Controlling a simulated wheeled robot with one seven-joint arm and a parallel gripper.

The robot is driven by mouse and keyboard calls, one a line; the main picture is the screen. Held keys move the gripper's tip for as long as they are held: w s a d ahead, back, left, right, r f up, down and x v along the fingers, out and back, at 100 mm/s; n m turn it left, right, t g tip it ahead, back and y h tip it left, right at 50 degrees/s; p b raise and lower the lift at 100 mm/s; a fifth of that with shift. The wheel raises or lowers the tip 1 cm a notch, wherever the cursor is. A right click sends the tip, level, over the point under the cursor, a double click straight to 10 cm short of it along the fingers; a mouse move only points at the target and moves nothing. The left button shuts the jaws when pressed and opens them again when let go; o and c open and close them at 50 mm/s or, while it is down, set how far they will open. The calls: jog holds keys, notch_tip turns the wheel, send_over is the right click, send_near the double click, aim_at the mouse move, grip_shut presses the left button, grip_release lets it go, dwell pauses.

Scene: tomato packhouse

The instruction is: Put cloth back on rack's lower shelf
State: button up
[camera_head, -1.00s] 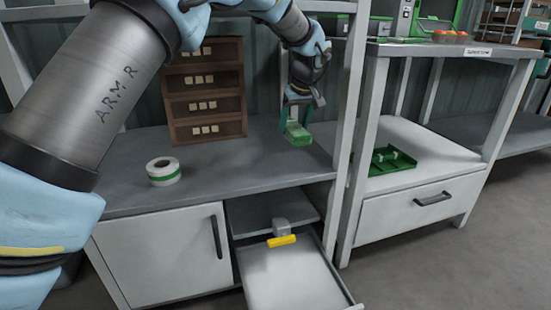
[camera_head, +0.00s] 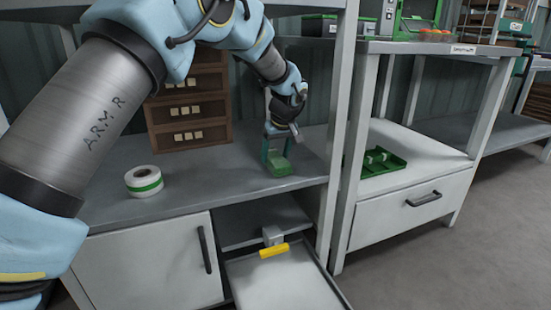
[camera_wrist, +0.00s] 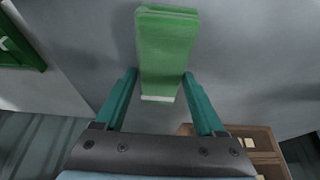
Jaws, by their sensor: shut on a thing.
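The folded green cloth (camera_head: 279,166) is in my gripper (camera_head: 278,148), low over the right part of the rack's grey shelf (camera_head: 235,180). I cannot tell whether the cloth touches the shelf. In the wrist view the cloth (camera_wrist: 166,45) lies between the two teal fingers of my gripper (camera_wrist: 161,78), which are shut on its near part. Its far part sticks out past the fingertips. A pale strip shows at its near end.
A white and green tape roll (camera_head: 144,181) and a wooden drawer unit (camera_head: 189,110) stand on the same shelf. A rack post (camera_head: 339,130) rises right of my gripper. Below, a drawer (camera_head: 285,285) stands open with a yellow-handled tool (camera_head: 274,250). A green tray (camera_head: 380,163) lies right.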

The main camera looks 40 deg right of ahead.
jog(key=shift+f, duration=0.2)
jog(key=o, duration=1.3)
jog(key=p+v, duration=0.3)
jog(key=v, duration=0.9)
jog(key=shift+r, duration=0.15)
jog(key=shift+s, duration=0.15)
